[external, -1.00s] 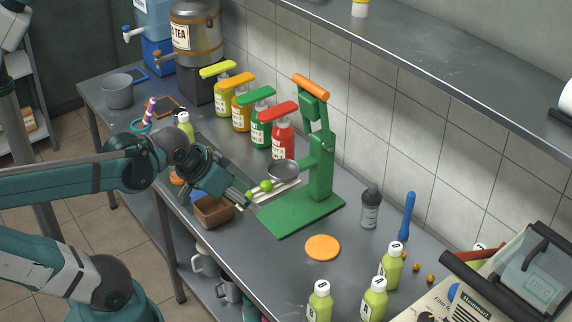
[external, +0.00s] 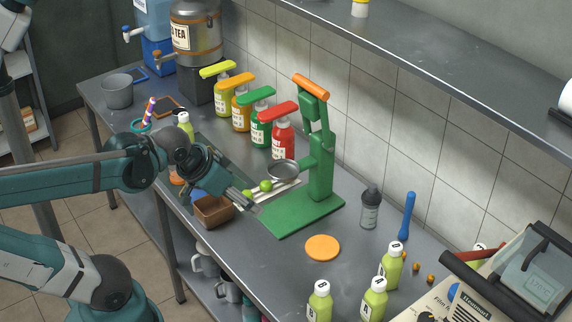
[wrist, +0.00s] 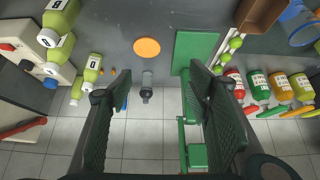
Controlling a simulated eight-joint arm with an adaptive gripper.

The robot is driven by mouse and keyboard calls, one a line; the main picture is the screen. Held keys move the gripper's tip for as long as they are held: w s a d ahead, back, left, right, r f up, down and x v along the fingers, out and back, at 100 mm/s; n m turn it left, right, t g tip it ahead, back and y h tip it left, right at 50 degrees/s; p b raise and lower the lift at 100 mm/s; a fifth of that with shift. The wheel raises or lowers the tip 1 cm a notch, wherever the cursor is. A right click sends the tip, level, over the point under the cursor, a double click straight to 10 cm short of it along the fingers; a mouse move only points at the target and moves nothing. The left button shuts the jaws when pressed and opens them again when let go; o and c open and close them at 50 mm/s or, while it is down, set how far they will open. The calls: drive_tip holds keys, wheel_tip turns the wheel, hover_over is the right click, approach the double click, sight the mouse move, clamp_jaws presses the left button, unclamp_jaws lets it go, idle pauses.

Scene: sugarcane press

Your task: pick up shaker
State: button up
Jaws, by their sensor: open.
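The shaker (external: 370,208) is a grey, see-through bottle with a dark cap. It stands upright on the steel counter, to the right of the green press, near the tiled wall. In the wrist view the shaker (wrist: 147,86) appears between my two fingers, some distance beyond them. My gripper (external: 254,205) is open and empty. It hovers by the front left edge of the green press base, well to the left of the shaker. Its fingers (wrist: 150,85) are spread wide in the wrist view.
The green press (external: 318,175) stands between my gripper and the wall. An orange disc (external: 322,247) lies before the shaker, and a blue tool (external: 407,216) stands right of it. Several green bottles (external: 391,265) stand at front right. A brown box (external: 213,211) is beside my gripper.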

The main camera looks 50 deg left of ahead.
drive_tip(key=w, duration=0.1)
drive_tip(key=m+g+p, duration=0.2)
drive_tip(key=p, duration=0.2)
hover_over(369, 191)
drive_tip(key=s+a, duration=0.2)
drive_tip(key=s, duration=0.5)
wheel_tip(369, 191, down, 7)
drive_tip(key=shift+h, duration=0.4)
drive_tip(key=w+f, duration=0.2)
drive_tip(key=w+d+f, duration=0.1)
drive_tip(key=w+f, duration=0.1)
drive_tip(key=f, duration=0.1)
drive_tip(key=w+d+f, duration=0.1)
drive_tip(key=w+f, duration=0.2)
drive_tip(key=shift+w+f+p, duration=0.1)
drive_tip(key=shift+p, duration=0.25)
drive_tip(key=shift+w+d+f+g, duration=0.1)
drive_tip(key=shift+w+f+g, duration=0.25)
drive_tip(key=shift+f, duration=0.25)
drive_tip(key=shift+x, duration=1.3)
